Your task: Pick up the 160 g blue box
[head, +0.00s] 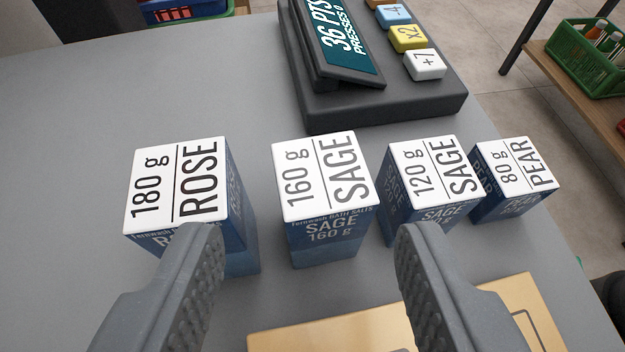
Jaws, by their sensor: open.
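The 160 g blue box (322,225) stands upright on the grey counter. Its white top reads "160 g SAGE" and its blue front reads "SAGE 160 g". My gripper (312,232) is open, with one grey ribbed finger to the left and one to the right in the picture. The box shows in the gap between the fingers, and neither finger appears to hold it. The left fingertip overlaps the front of the 180 g ROSE box (182,184) in the picture. The right fingertip is in front of the 120 g SAGE box (433,172).
An 80 g PEAR box (513,165) stands at the right end of the row. A dark keypad device (395,101) with a screen is behind the boxes. A tan board (340,334) lies in front. The grey counter (150,90) is clear at the back left.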

